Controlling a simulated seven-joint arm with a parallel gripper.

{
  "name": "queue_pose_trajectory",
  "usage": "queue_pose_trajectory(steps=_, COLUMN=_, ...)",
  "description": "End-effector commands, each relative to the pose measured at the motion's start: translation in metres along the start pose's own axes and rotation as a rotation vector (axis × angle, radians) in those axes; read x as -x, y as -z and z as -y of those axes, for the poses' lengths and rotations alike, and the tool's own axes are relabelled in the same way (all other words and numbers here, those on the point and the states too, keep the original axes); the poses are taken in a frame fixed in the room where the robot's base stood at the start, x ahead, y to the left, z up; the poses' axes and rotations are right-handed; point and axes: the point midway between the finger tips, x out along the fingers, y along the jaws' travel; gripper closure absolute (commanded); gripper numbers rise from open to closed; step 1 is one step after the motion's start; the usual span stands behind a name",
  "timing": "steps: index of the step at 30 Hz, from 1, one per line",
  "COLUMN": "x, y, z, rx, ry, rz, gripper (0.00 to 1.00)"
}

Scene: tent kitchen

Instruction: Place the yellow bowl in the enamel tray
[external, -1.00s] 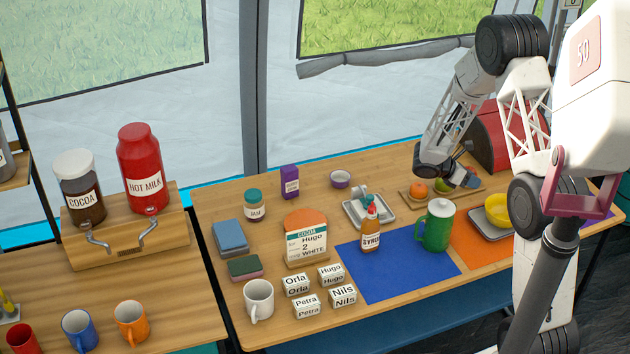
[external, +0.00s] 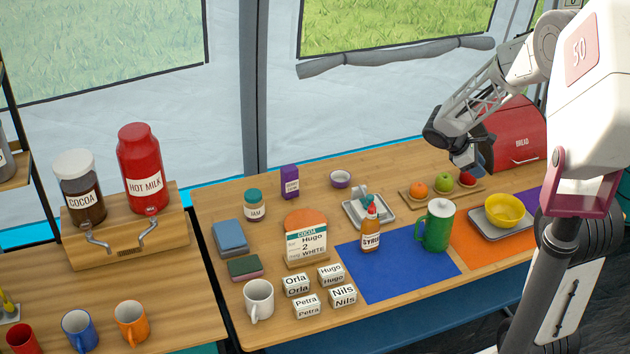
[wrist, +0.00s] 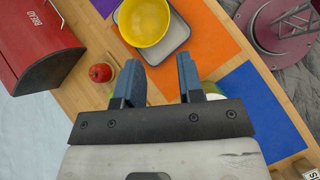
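The yellow bowl (external: 504,210) sits upright in the grey enamel tray (external: 484,227), on the orange mat at the right of the table. In the wrist view the yellow bowl (wrist: 144,20) lies inside the dark-rimmed tray (wrist: 180,38), ahead of the fingers and apart from them. My gripper (wrist: 158,82) is open, with nothing between its two blue fingers. In the external view my gripper (external: 478,168) hangs above the back of the table, near the fruit board and the bread bin. Its fingers are partly hidden there.
A red bread bin (external: 518,133) stands at the back right. A fruit board (external: 424,198) holds an orange, a green apple and a red apple (wrist: 101,73). The blue mat (external: 390,276) is mostly bare.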

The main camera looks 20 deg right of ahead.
Motion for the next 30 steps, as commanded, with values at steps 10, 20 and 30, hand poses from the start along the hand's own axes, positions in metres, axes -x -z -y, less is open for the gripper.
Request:
queue_pose_trajectory(steps=10, x=0.044, y=-0.039, z=0.057, rx=-0.240, ry=0.046, rz=-0.165, gripper=0.65)
queue_pose_trajectory(steps=20, x=0.078, y=-0.068, z=0.113, rx=-0.457, ry=0.107, rz=-0.326, gripper=0.65)
queue_pose_trajectory(steps=30, x=0.106, y=-0.093, z=0.172, rx=-0.669, ry=0.189, rz=-0.496, gripper=0.65)
